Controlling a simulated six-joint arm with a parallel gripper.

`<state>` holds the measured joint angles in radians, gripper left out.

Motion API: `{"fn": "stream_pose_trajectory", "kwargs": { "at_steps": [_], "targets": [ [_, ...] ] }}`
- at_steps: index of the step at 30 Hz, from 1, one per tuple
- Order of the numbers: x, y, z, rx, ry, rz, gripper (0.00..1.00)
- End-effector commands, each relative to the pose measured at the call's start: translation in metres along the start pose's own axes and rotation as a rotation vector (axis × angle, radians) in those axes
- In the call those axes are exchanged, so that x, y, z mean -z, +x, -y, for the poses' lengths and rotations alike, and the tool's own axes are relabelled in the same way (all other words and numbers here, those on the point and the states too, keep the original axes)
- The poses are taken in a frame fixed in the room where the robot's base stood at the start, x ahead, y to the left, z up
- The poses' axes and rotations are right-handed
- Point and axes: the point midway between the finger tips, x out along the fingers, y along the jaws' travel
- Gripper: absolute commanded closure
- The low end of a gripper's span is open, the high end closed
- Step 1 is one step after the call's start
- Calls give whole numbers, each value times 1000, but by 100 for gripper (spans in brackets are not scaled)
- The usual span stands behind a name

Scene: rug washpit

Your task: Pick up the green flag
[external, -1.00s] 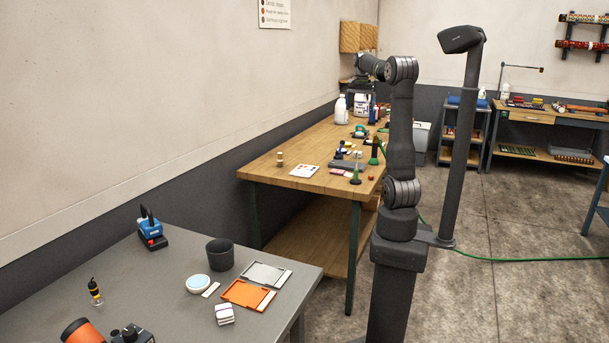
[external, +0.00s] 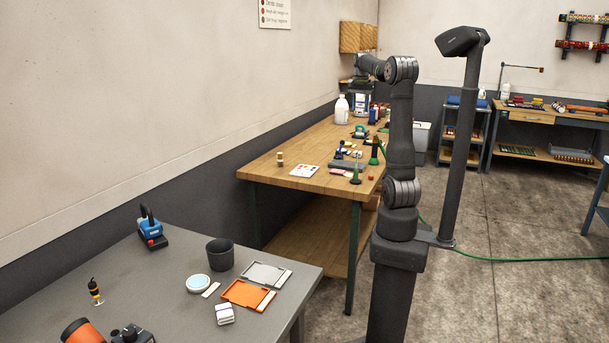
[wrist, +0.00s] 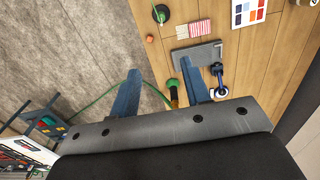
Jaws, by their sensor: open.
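I cannot make out a clear flag shape in either view. In the wrist view a green-topped item (wrist: 172,84) with a dark lower part shows between my fingers, partly hidden by the gripper body. A round green-based item (wrist: 161,14) stands at the top, away from the fingers. In the external view a tall green item (external: 374,156) and a shorter green item (external: 355,177) stand near the wooden bench's right edge. My gripper (wrist: 160,66) is open and empty above the bench. In the external view its fingers cannot be made out.
A colour card (wrist: 250,12) is at top right. The wooden bench (external: 290,165) has bare wood at its near end.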

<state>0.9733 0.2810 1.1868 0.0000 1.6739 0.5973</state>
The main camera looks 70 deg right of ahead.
Motion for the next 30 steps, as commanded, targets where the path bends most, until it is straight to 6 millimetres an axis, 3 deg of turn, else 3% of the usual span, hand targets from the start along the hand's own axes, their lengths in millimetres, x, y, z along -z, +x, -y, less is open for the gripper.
{"fn": "stream_pose_trajectory", "kwargs": {
  "at_steps": [13,24,30],
  "targets": [
    [-6,8,0,-1,-9,-30,69],
    [-53,80,-11,17,-131,-305,69],
    [-67,101,-15,36,-186,-383,69]
  ]
}}
